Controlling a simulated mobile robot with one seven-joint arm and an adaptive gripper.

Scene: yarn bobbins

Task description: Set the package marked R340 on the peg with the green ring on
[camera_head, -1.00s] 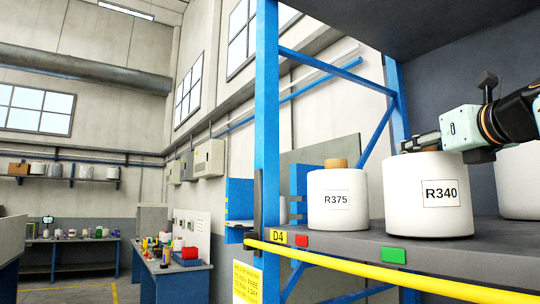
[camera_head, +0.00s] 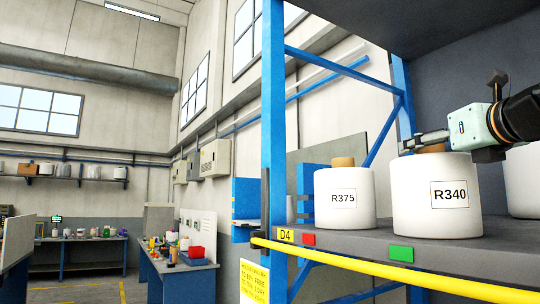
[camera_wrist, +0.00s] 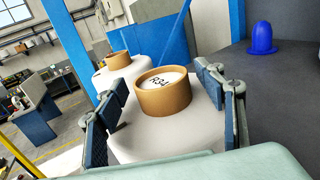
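The package marked R340 (camera_head: 438,200) is a white bobbin standing upright on the shelf, its label facing out. Its tan core tube (camera_wrist: 164,98) sticks up from the top, with partly readable writing inside. My gripper (camera_wrist: 163,106) is open, with one finger on each side of the core and gaps between; it also shows above the package in the head view (camera_head: 425,142). No peg with a green ring can be made out. A blue rounded peg (camera_wrist: 262,40) stands on the shelf in the wrist view.
A white package marked R375 (camera_head: 345,200) stands to the left of R340, and another white package (camera_head: 522,182) to the right. The shelf edge carries a red tag (camera_head: 309,239), a green tag (camera_head: 401,253) and a yellow rail (camera_head: 385,273). A blue post (camera_head: 273,130) rises at the left.

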